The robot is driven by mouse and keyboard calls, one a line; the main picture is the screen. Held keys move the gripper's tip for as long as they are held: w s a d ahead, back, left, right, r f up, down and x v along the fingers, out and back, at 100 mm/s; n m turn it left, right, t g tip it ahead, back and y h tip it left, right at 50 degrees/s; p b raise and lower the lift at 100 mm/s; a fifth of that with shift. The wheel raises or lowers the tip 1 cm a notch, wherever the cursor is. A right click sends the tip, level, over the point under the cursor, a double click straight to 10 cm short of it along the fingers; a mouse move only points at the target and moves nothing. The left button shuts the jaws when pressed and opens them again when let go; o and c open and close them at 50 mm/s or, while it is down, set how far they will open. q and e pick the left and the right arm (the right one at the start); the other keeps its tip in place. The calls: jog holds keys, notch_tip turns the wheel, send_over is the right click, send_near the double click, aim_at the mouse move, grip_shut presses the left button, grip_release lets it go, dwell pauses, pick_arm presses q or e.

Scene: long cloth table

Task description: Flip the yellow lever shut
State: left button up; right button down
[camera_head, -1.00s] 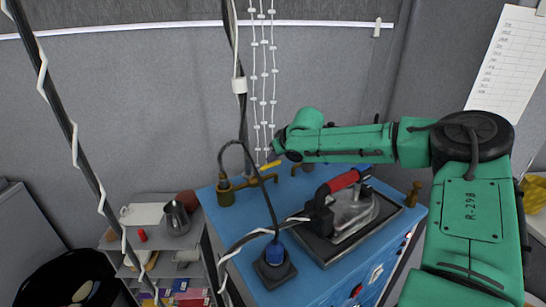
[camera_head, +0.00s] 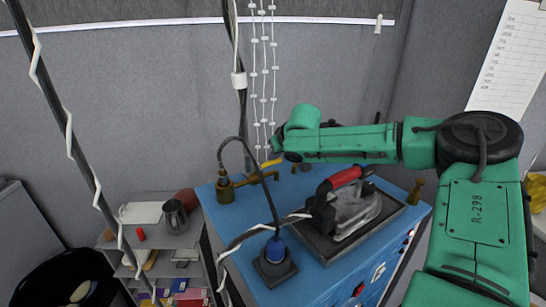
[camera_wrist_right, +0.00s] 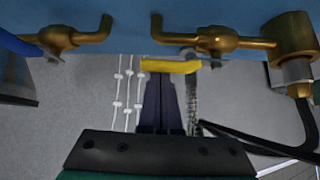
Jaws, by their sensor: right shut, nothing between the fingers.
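The yellow lever (camera_head: 271,162) sits on a brass valve (camera_head: 262,177) at the back of the blue cabinet top. In the right wrist view the yellow lever (camera_wrist_right: 170,66) lies crosswise beside the brass valve body (camera_wrist_right: 215,42). My right gripper (camera_wrist_right: 161,82) is shut and empty, its dark fingertips right at the lever; I cannot tell whether they touch it. In the head view my green right forearm reaches in from the right, and its fingers are not clearly seen. My left gripper is not in view.
A red-handled iron (camera_head: 345,205) stands on a dark plate on the blue cabinet top (camera_head: 320,277). A blue plug (camera_head: 275,250) with a black cord is in front. A second brass valve (camera_wrist_right: 75,38) is beside the first. Thin white strands hang behind.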

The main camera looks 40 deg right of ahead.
jog(key=shift+s+a+f+m+g+h+b, duration=0.15)
jog(key=shift+s+m+h+b, duration=0.2)
jog(key=shift+m+b, duration=0.2)
jog(key=shift+s+a+f+m+g+h+b, duration=0.1)
jog(key=shift+s+m+g+h+b, duration=0.1)
jog(key=shift+m+h+b, duration=0.35)
jog(key=shift+s+a+r+m+h+b, duration=0.15)
jog(key=shift+s+m+h+b, duration=0.15)
jog(key=shift+s+m+b, duration=0.25)
jog(key=shift+s+a+r+p, duration=0.1)
jog(key=shift+s+a+p, duration=0.2)
jog(key=shift+s+a, duration=0.4)
jog(key=shift+s+a+p, duration=0.45)
jog(key=shift+s+a, duration=0.25)
jog(key=shift+a, duration=0.45)
